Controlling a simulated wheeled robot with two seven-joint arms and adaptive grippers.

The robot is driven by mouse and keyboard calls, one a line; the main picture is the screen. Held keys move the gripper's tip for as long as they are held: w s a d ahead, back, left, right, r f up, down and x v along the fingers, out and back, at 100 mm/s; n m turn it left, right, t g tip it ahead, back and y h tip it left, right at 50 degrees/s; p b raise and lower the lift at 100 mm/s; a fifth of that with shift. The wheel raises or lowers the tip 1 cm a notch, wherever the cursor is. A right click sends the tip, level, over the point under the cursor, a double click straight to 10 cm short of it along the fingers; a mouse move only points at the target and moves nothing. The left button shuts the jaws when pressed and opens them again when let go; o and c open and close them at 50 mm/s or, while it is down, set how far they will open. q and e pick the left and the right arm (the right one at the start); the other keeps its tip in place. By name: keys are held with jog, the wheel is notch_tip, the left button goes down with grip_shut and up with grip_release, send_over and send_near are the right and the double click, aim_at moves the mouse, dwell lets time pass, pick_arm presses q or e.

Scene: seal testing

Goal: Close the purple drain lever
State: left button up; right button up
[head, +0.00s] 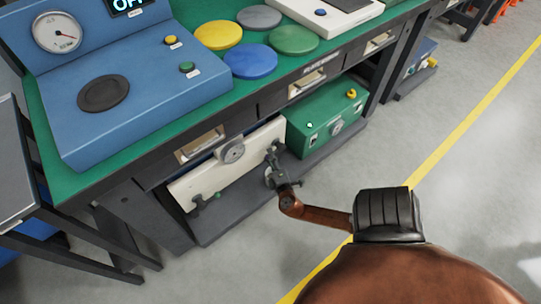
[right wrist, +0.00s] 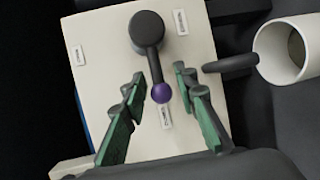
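The purple drain lever shows in the right wrist view as a dark arm hanging from a round dark hub (right wrist: 147,30), with a purple ball (right wrist: 161,93) at its end. It is mounted on a white panel (right wrist: 100,75). My right gripper (right wrist: 160,84) is open, with one green-padded finger on each side of the purple ball and visible gaps between. In the head view, my right gripper (head: 273,165) is at the white panel (head: 240,170) under the bench; the purple ball cannot be made out there. My left gripper is not in view.
The white panel stands on a low dark shelf (head: 235,218), beside a green box (head: 325,118). The bench top (head: 155,172) with a blue console (head: 140,105) overhangs it. A white cylinder (right wrist: 290,50) with a dark handle is right of the lever. Floor in front is clear.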

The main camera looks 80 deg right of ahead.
jog(key=v, duration=1)
jog(key=shift+s+a, duration=0.2)
jog(key=shift+a, duration=0.1)
